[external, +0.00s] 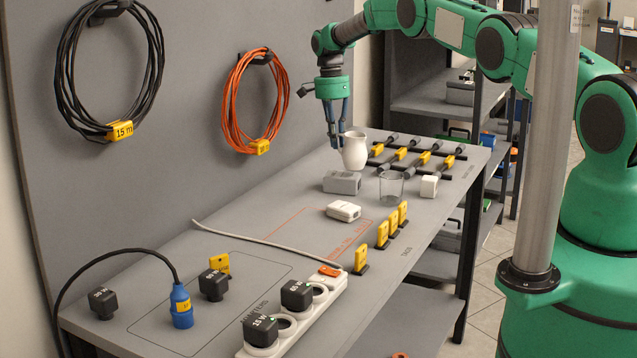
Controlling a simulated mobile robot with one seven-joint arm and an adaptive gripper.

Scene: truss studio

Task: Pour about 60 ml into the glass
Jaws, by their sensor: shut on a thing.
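A white jug (354,151) is in the external view near the far end of the grey workbench. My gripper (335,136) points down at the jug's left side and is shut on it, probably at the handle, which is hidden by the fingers. The jug looks upright and seems to be a little above the bench. The clear glass (391,187) stands on the bench to the right of the jug and nearer the camera. No liquid can be made out in the glass, and the jug's inside is not visible.
A grey block (342,182) lies just below the jug. A white box (429,186) stands right of the glass. A small white device (343,211) lies nearer the camera. Yellow-tagged tools (407,153) lie on a rack behind. A metal pole (547,140) stands at right.

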